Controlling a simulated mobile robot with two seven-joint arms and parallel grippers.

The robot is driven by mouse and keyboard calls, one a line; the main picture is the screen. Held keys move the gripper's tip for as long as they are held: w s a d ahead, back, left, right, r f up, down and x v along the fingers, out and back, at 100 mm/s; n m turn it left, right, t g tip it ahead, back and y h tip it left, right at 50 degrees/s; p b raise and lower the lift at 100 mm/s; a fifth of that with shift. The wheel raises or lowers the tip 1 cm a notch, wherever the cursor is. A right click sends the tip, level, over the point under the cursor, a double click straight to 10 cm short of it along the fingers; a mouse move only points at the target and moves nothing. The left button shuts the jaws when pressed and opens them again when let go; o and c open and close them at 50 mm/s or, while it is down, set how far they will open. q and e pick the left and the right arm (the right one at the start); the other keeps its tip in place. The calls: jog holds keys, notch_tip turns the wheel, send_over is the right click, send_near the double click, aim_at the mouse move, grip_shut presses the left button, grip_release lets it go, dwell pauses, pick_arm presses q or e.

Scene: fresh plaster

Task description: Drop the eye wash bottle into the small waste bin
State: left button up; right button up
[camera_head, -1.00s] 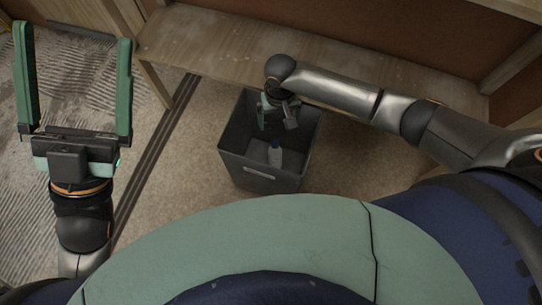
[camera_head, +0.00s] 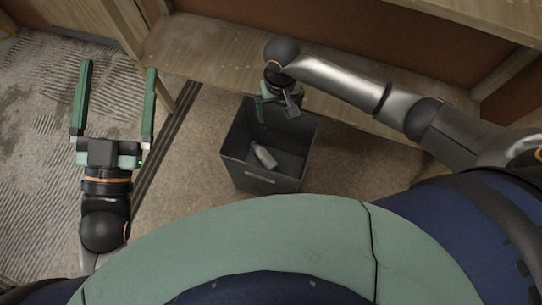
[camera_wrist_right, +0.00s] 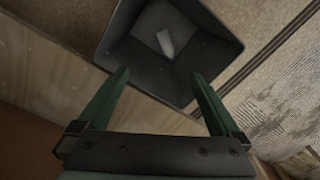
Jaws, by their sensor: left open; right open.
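The eye wash bottle (camera_head: 264,156), white with a blue cap, lies tilted inside the small waste bin (camera_head: 262,182). The bin is dark grey, open-topped and stands on the floor. In the right wrist view the bottle (camera_wrist_right: 165,42) lies on the floor of the bin (camera_wrist_right: 122,25). My right gripper (camera_head: 272,110) is above the bin's back rim, partly hidden by its own wrist. In the right wrist view my right gripper (camera_wrist_right: 160,82) is open and empty, its fingers pointing toward the bin. My left gripper (camera_head: 118,72) is open and empty, well left of the bin.
A wooden shelf or bench (camera_head: 210,50) runs behind the bin, with my right arm passing over it. A striped mat (camera_head: 40,120) covers the floor at left. A dark strip (camera_head: 170,145) crosses the floor between mat and bin.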

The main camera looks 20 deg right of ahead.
pick_arm(q)
notch_tip(320, 180, down, 8)
jog(key=w+n+g+y+p, duration=0.1)
jog(key=n+g+y, duration=0.1)
jog(key=g, duration=0.1)
jog(key=shift+w+a+y, duration=0.2)
jog(key=shift+a+y, duration=0.05)
jog(key=shift+y, duration=0.05)
pick_arm(e)
jog(key=shift+r, duration=1.7)
pick_arm(q)
jog(key=shift+r, duration=0.1)
